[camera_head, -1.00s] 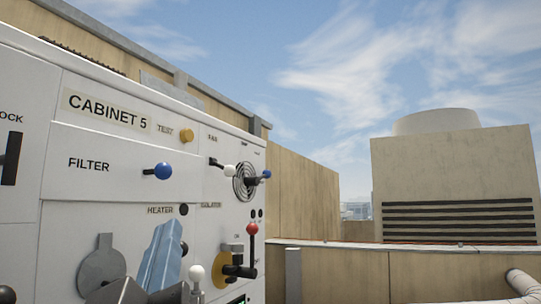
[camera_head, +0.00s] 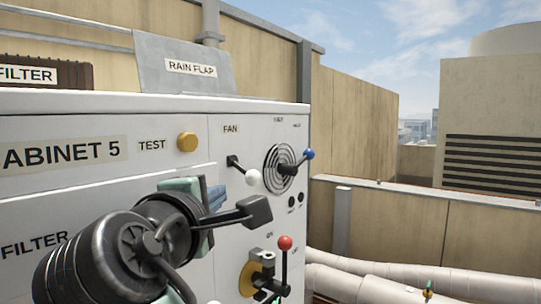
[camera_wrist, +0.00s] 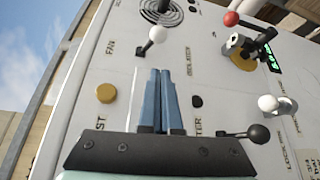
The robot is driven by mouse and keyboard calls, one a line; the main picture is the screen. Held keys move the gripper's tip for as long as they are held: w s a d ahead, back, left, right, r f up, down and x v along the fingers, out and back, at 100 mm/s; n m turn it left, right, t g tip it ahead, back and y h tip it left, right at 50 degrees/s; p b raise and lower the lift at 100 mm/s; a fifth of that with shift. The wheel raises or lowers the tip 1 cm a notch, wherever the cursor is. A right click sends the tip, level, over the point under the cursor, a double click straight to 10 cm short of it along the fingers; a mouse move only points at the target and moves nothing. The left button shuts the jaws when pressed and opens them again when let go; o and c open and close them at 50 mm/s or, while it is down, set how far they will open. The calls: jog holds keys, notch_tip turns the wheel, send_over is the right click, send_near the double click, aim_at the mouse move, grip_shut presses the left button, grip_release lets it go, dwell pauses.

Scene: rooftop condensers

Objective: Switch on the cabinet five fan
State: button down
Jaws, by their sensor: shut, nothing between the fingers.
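The cabinet five front (camera_head: 110,190) fills the left of the head view, its label partly cut off. On its FAN panel, a lever with a white knob (camera_head: 253,177) sits just below the FAN label (camera_head: 230,129). Right of it a blue-knobbed lever (camera_head: 308,154) stands at the round fan grille (camera_head: 280,168). My gripper (camera_head: 217,197) is left of and slightly below the white knob, partly hidden by my wrist. In the wrist view the blue fingers (camera_wrist: 163,75) are together and empty, pointing toward the white knob (camera_wrist: 158,34), apart from it.
A yellow TEST button (camera_head: 187,142) is above my gripper. Below the fan, a red-knobbed lever (camera_head: 285,243) rises beside a yellow isolator part (camera_head: 250,279). The wrist view shows a black knob (camera_wrist: 258,134) and another white knob (camera_wrist: 268,103). Pipes (camera_head: 365,289) run at lower right.

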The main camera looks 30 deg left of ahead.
jog(key=shift+w+r, duration=0.15)
jog(key=shift+w, duration=0.1)
jog(key=shift+s, duration=0.15)
jog(key=p, duration=0.5)
send_near(237, 183)
jog(key=w, duration=0.3)
jog(key=shift+w+a+r, duration=0.2)
jog(key=shift+w+r, duration=0.15)
jog(key=shift+w, duration=0.25)
jog(key=shift+d, duration=0.15)
